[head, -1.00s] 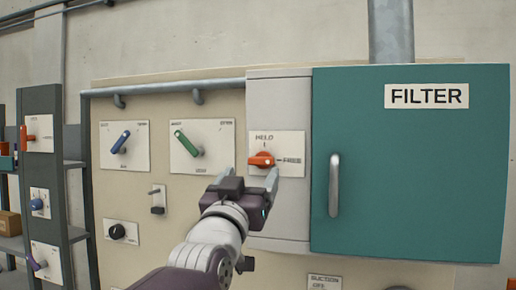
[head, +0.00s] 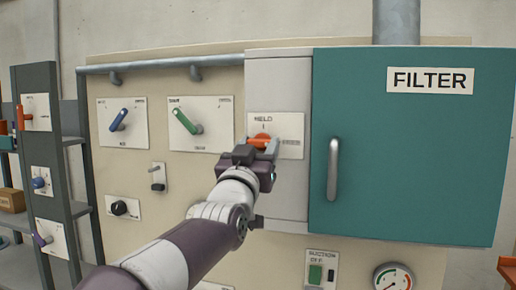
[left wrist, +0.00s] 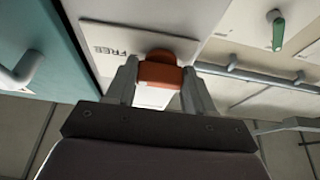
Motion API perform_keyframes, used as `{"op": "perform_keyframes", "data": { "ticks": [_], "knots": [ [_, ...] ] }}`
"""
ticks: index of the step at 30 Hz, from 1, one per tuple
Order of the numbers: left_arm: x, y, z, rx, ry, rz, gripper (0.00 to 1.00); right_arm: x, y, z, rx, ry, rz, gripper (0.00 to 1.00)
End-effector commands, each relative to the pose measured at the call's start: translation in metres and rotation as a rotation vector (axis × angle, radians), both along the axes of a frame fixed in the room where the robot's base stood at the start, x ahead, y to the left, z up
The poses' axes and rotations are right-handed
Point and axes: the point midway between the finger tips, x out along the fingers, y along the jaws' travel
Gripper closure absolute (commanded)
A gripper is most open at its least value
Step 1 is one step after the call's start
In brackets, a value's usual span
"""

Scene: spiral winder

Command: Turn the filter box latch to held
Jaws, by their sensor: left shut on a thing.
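The filter box has a teal door (head: 410,150) marked FILTER. On the grey strip left of the door is a white plate (head: 292,122) with the words HELD above and FREE to the right. The orange-red latch (head: 261,137) sits on this plate, largely hidden behind my left gripper (head: 257,148) in the head view. In the left wrist view the latch (left wrist: 159,72) lies between the two fingers, and the gripper is shut on it. The latch's exact angle is hard to tell. My right gripper is not in view.
A blue-handled switch (head: 118,120) and a green-handled switch (head: 185,122) are on the panel to the left. The door's grey handle (head: 333,168) stands out to the right of the latch. A gauge (head: 393,278) and a green button (head: 315,273) are below.

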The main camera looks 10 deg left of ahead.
Motion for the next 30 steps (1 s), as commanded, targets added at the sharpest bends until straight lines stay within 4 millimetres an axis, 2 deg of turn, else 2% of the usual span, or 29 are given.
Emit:
{"op": "perform_keyframes", "data": {
  "ticks": [8,14,30],
  "knots": [
    [0.000,-0.001,0.000,-0.083,0.004,-0.002,0.77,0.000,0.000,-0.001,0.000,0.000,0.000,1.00],
    [0.000,-0.003,0.001,-0.232,0.010,-0.003,0.77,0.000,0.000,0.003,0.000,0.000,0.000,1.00],
    [0.000,-0.005,0.006,-0.743,0.026,0.000,0.77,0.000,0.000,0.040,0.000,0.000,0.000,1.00]
  ]
}}
